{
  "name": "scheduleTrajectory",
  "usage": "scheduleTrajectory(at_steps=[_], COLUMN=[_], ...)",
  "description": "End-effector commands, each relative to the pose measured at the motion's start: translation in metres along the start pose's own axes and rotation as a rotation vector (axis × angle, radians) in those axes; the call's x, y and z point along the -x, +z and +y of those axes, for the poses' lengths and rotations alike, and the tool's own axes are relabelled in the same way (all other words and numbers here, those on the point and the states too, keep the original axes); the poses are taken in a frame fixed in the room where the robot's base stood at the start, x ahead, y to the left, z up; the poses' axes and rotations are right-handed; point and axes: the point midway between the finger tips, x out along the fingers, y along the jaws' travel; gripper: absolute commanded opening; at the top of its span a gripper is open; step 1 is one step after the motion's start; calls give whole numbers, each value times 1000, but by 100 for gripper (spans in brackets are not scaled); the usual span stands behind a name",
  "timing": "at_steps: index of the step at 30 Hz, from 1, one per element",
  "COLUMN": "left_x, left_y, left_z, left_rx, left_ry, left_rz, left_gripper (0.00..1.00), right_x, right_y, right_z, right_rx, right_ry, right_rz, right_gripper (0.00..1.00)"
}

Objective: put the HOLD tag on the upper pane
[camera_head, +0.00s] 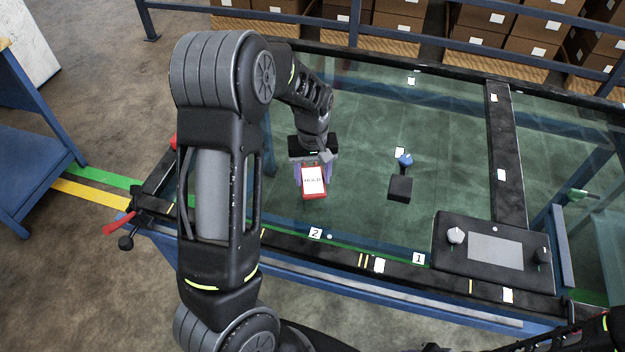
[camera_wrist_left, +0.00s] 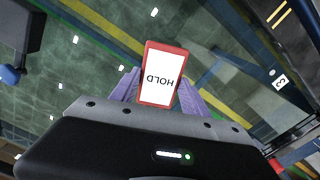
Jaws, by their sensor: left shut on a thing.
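The HOLD tag (camera_head: 313,181) is a red-edged card with a white face reading HOLD. My left gripper (camera_head: 312,168) is shut on it, with its purple fingers on either side of the tag. In the left wrist view the tag (camera_wrist_left: 160,75) stands out past the fingers, its lettering upside down. The tag is in front of a large greenish glass pane (camera_head: 360,215); I cannot tell whether it touches the glass. My right gripper is not in view; only part of my right arm shows at the lower right.
A black block with a blue knob (camera_head: 405,160) stands on the glass to the right. A control panel (camera_head: 490,250) with a grey plate and knobs is at the lower right. Labels 2 (camera_head: 315,233) and 1 (camera_head: 418,259) mark the front frame. A red lever (camera_head: 120,223) is at the left corner.

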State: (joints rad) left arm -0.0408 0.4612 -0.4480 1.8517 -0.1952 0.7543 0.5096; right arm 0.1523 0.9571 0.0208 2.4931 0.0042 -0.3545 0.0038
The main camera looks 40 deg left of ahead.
Motion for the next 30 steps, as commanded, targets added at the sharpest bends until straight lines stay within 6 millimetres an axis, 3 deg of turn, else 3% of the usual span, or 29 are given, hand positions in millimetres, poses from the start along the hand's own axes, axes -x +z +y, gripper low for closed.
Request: scheduleTrajectory(at_steps=[5,17,18,25,30], left_x=[-22,-28,-27,-27,-27], left_y=[0,0,0,0,0], left_z=[0,0,0,0,0], left_rx=[-1,0,0,0,0], left_ry=[-2,0,0,0,0], left_rz=[-2,0,0,0,0], left_gripper=[14,14,56,75,76], right_x=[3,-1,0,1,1], right_y=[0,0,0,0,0], right_z=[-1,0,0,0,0], right_rx=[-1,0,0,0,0], right_ry=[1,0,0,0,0], right_rz=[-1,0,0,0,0], right_gripper=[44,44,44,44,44])
